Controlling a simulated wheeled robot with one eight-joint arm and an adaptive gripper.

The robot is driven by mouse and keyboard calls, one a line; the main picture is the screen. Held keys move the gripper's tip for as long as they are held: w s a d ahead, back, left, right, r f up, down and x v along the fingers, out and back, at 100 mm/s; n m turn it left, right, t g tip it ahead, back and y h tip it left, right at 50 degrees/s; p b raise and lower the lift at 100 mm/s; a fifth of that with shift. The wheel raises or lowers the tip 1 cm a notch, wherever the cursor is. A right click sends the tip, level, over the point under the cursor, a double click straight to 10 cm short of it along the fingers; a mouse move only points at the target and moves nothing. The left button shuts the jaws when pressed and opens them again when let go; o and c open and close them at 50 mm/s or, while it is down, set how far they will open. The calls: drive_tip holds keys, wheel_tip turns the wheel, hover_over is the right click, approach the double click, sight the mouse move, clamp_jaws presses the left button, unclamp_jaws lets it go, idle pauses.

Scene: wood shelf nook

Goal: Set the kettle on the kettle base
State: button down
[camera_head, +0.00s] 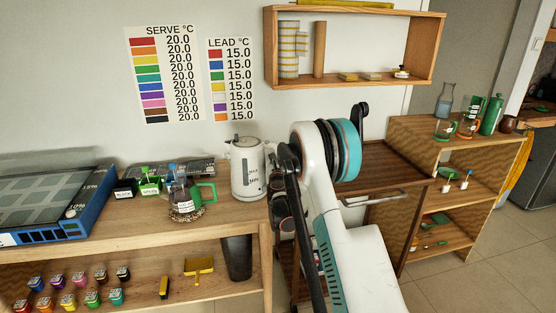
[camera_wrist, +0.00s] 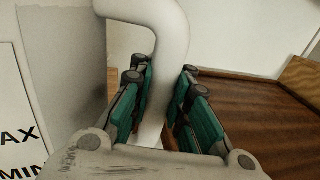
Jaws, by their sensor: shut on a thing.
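The white kettle (camera_head: 246,170) is upright at the right end of the wooden counter, with a level window marked on its side. In the wrist view its grey-white body (camera_wrist: 60,60) fills the left side. My gripper (camera_wrist: 160,105) has its green-padded fingers on both sides of the white kettle handle (camera_wrist: 172,40) and is shut on it. In the head view my arm covers the gripper and the handle. I cannot make out the kettle base, and cannot tell whether the kettle touches the counter.
A glass pot with a green handle (camera_head: 186,196) stands on a round mat left of the kettle. A blue-framed panel (camera_head: 55,207) takes up the counter's left end. A brown cart (camera_head: 385,168) stands right of the counter, and a wall shelf (camera_head: 350,80) hangs above.

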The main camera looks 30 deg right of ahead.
drive_tip(key=c, duration=1.8)
unclamp_jaws()
drive_tip(key=v, duration=1.1)
drive_tip(key=shift+b, duration=0.4)
drive_tip(key=s+a+r+m+g+y, duration=0.1)
drive_tip(key=s+a+r+m+g, duration=0.45)
drive_tip(key=s+r+m, duration=0.95)
drive_tip(key=s+a+f+m+g+y, duration=0.1)
drive_tip(key=s+a+f+m+y, duration=0.1)
drive_tip(key=s+a+m, duration=0.3)
drive_tip(key=s+a+f+m+g+y, duration=0.1)
drive_tip(key=s+a+m, duration=0.4)
drive_tip(key=s, duration=0.8)
drive_tip(key=s+a+f+m+g+y, duration=0.1)
drive_tip(key=s+a+f+m+y, duration=0.2)
drive_tip(key=s+a, duration=0.5)
drive_tip(key=shift+s+a+f+m+y, duration=0.25)
drive_tip(key=shift+s+m+y, duration=0.4)
drive_tip(key=shift+m+y, duration=0.35)
